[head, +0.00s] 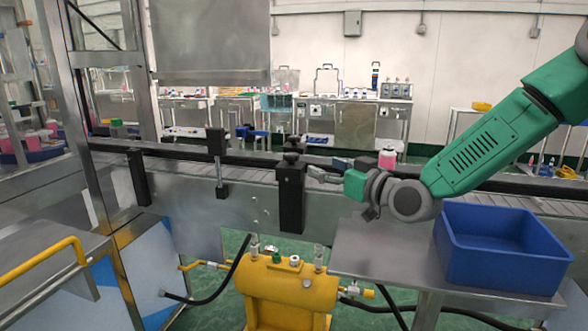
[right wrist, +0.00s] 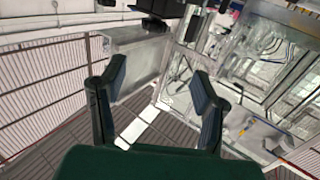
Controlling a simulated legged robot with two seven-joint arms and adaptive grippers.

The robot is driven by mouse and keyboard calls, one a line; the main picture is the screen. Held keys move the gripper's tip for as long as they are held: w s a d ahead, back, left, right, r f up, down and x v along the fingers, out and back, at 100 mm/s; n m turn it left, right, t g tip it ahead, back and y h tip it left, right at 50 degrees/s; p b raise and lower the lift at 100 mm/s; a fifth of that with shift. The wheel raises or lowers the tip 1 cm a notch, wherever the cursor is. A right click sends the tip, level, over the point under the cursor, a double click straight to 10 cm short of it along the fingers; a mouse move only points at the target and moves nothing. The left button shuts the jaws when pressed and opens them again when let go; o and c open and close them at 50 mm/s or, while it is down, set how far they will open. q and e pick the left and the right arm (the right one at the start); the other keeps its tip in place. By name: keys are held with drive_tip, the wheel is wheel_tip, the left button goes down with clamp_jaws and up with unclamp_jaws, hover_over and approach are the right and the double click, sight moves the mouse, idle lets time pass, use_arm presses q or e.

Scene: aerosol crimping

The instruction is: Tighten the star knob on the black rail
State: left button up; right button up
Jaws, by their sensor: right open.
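The black star knob (head: 292,148) sits on top of a black upright bracket (head: 291,195) at the black rail (head: 245,158), near the middle of the head view. My right gripper (head: 316,174) is just right of the knob and bracket, pointing left at them. It is open, with nothing between its fingers, and appears apart from the knob. In the right wrist view my right gripper (right wrist: 160,82) shows its two fingers spread wide. Dark parts (right wrist: 158,8) at the top edge of that view are cut off, and I cannot tell whether the knob is among them. My left gripper is not in view.
A pink container (head: 387,158) stands at the conveyor behind my right wrist. A blue bin (head: 500,272) rests on a metal table (head: 375,262) at the right. Another black bracket (head: 218,160) stands left along the rail. A yellow machine (head: 288,290) is below.

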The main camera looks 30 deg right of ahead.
sight(289, 158)
drive_tip(key=w+d+f+b, duration=0.2)
drive_tip(key=w+d, duration=0.1)
drive_tip(key=w, duration=0.5)
drive_tip(key=w+a, duration=0.3)
drive_tip(key=w+a+r, duration=0.1)
drive_tip(key=w+a, duration=0.1)
drive_tip(key=shift+w, duration=0.5)
drive_tip(key=shift+d, duration=0.2)
drive_tip(key=d, duration=0.2)
drive_tip(key=shift+w+d+f, duration=0.1)
drive_tip(key=shift+d+f, duration=0.25)
drive_tip(key=shift+f, duration=0.05)
drive_tip(key=shift+a, duration=0.1)
drive_tip(key=c, duration=0.6)
drive_tip(key=shift+a+r, duration=0.35)
drive_tip(key=shift+a, duration=0.45)
drive_tip(key=c, duration=0.6)
drive_tip(key=shift+a, duration=0.2)
drive_tip(key=shift+d, duration=0.55)
drive_tip(key=shift+c, duration=0.2)
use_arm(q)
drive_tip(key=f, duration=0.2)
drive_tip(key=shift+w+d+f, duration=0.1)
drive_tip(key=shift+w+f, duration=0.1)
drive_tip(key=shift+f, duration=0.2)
use_arm(e)
drive_tip(key=shift+a+r, duration=0.1)
